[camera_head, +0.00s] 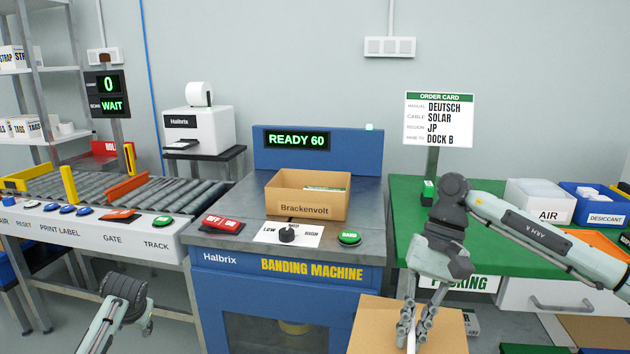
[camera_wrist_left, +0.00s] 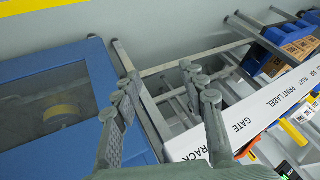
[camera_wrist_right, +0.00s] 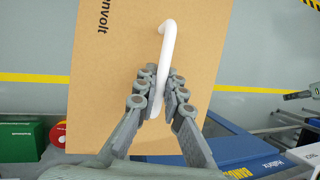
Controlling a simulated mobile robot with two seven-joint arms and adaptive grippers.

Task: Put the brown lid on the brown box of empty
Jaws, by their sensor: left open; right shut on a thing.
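The open brown box (camera_head: 306,205), marked Brackenvolt, stands upright on the banding machine's steel top. A green and white item (camera_head: 325,189) shows inside it. The brown lid (camera_head: 372,328) is a flat panel with a white handle, in front of the packing bench at the bottom of the head view. My right gripper (camera_head: 412,338) is shut on the lid's white handle (camera_wrist_right: 166,45), and the lid (camera_wrist_right: 120,85) fills much of the right wrist view. My left gripper (camera_wrist_left: 165,98) is open and empty, low in front of the conveyor; its fingertips are outside the head view.
The banding machine (camera_head: 230,257) has a red off button (camera_head: 222,224), a dial (camera_head: 287,234) and a green band button (camera_head: 349,238) along its front. A roller conveyor (camera_head: 190,191) is at left. The green packing bench (camera_head: 405,200) with bins is at right.

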